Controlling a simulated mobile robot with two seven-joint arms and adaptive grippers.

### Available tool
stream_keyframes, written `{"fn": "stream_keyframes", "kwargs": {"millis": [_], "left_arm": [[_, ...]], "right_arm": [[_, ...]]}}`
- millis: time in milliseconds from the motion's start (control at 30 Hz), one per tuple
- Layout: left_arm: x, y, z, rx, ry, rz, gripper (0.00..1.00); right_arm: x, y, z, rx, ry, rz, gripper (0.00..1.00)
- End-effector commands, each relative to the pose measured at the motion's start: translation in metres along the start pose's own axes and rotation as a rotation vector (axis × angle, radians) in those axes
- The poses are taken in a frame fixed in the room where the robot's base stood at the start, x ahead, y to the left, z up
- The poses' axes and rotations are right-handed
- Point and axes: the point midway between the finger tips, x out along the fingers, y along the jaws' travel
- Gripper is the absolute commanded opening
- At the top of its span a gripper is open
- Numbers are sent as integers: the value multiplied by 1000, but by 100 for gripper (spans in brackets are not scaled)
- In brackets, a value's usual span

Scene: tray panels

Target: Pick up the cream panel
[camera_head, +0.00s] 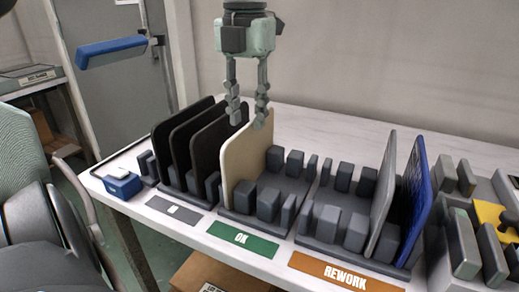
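The cream panel (246,158) stands upright in the left slot of the rack behind the green OK label. My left gripper (248,116) hangs over it from above, fingers pointing down. Its fingers are apart, with the tips close to the panel's top edge, one toward the black panels and one at the panel's far upper part. I cannot tell whether the tips touch the panel. No grip on it is visible. My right gripper is not in view.
Several black panels (173,155) stand close left of the cream one. A grey panel (385,185) and a blue panel (415,200) stand in the rack behind the orange REWORK label (340,273). Middle slots are empty. A blue box (122,185) sits at the table's left edge.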

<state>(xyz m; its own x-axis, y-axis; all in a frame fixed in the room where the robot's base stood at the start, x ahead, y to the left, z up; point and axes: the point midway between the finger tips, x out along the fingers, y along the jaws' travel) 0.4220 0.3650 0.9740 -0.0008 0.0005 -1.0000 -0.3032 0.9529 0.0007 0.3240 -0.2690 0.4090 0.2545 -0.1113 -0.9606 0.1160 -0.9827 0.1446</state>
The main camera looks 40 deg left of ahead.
Motion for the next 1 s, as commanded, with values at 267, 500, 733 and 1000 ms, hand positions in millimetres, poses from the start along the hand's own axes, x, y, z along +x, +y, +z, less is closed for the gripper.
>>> {"fn": "stream_keyframes", "kwargs": {"millis": [267,500,733,1000], "left_arm": [[36,-6,2,3,5,-1,31],[62,-6,3,0,0,-1,31],[63,-6,3,-1,-1,-1,31],[63,-6,3,-1,-1,0,0]], "right_arm": [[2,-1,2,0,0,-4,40],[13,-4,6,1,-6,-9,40],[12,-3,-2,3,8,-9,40],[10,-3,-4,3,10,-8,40]]}}
